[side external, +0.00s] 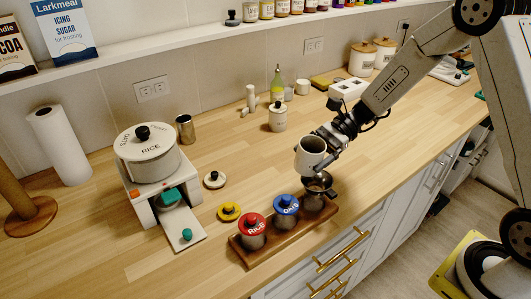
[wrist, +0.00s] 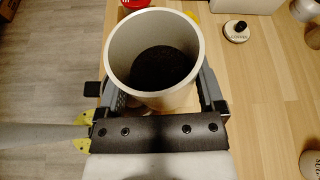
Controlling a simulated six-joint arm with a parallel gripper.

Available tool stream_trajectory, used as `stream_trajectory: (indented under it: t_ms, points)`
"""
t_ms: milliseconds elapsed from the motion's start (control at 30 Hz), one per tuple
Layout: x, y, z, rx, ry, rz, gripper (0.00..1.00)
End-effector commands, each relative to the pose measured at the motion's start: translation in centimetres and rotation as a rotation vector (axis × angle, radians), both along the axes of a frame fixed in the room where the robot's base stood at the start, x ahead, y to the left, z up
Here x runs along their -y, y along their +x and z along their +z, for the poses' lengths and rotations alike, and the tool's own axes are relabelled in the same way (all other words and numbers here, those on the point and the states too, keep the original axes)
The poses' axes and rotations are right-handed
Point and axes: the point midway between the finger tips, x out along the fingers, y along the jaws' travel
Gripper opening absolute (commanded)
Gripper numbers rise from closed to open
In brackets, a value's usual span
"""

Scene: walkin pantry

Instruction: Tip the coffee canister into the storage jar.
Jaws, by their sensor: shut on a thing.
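My gripper (wrist: 158,100) is shut on the coffee canister (wrist: 112,62), an open white cylinder with dark grounds inside. In the side view my gripper (side external: 322,160) holds the canister (side external: 308,160) near upright, above the right end of a wooden rack. The storage jar (side external: 313,204) stands there without a lid, with a dark metal funnel (side external: 320,184) on its mouth. The canister hides part of the funnel; I cannot tell the exact gap. The canister's white coffee lid (side external: 214,180) lies on the counter, also in the wrist view (wrist: 236,34).
The rack (side external: 275,248) also holds a red-lidded rice jar (side external: 252,230) and a blue-lidded oats jar (side external: 286,210). A rice dispenser (side external: 148,165) stands left. A sugar canister (side external: 278,118) stands behind. The counter's front edge is close.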

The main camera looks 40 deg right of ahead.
Motion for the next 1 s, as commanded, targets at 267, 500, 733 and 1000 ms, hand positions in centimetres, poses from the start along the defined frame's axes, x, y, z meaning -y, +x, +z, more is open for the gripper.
stream_trajectory:
  t_ms: [267,500,733,1000]
  points:
    - [0.0,0.6,0.4,0.189,0.000,-0.002,0.09]
    - [0.0,1.0,0.6,0.349,0.002,-0.002,0.09]
    - [0.0,1.1,0.6,0.493,0.001,-0.002,0.09]
    - [0.0,1.4,0.6,0.664,0.002,-0.003,0.09]
